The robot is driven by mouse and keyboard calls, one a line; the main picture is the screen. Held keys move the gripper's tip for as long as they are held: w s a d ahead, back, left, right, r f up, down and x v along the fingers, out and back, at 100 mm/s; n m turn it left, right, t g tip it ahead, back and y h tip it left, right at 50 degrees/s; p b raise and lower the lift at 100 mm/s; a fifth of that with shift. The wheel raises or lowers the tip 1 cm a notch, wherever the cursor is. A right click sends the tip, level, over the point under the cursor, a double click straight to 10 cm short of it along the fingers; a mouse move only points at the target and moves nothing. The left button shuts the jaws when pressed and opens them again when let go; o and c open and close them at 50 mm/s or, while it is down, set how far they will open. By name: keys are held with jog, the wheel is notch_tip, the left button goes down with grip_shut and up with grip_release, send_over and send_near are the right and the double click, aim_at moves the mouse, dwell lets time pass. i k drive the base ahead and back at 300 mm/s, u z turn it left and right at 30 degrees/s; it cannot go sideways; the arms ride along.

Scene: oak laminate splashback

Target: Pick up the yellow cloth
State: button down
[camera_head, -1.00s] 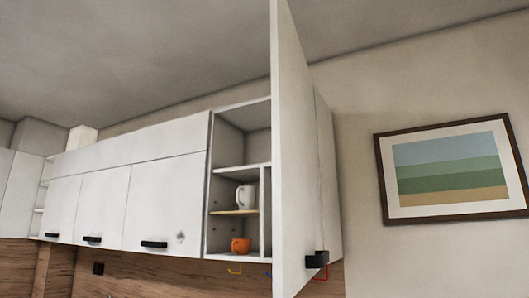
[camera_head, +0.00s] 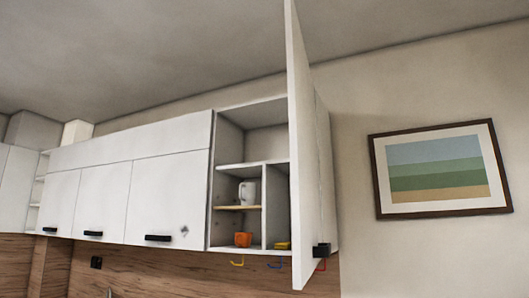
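A small yellow item (camera_head: 283,245), which looks like the yellow cloth, lies on the floor of the open wall cabinet, in the right-hand lower compartment. The open white door (camera_head: 302,150) stands just to its right and may hide part of it. An upright divider (camera_head: 264,208) separates it from the compartment on its left. My gripper is not in view.
An orange mug (camera_head: 243,239) stands in the left lower compartment, and a white mug (camera_head: 248,193) stands on the small shelf above it. Coloured hooks (camera_head: 237,263) hang under the cabinet. Closed cabinets (camera_head: 160,190) run to the left. A framed picture (camera_head: 440,170) hangs at right.

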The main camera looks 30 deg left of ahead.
aim_at(282, 246)
jog(key=z, duration=0.3)
jog(key=k, duration=0.15)
jog(key=u, duration=1.55)
jog(key=k, duration=0.65)
jog(key=z, duration=0.35)
jog(key=i, duration=1.65)
jog(key=u, duration=0.3)
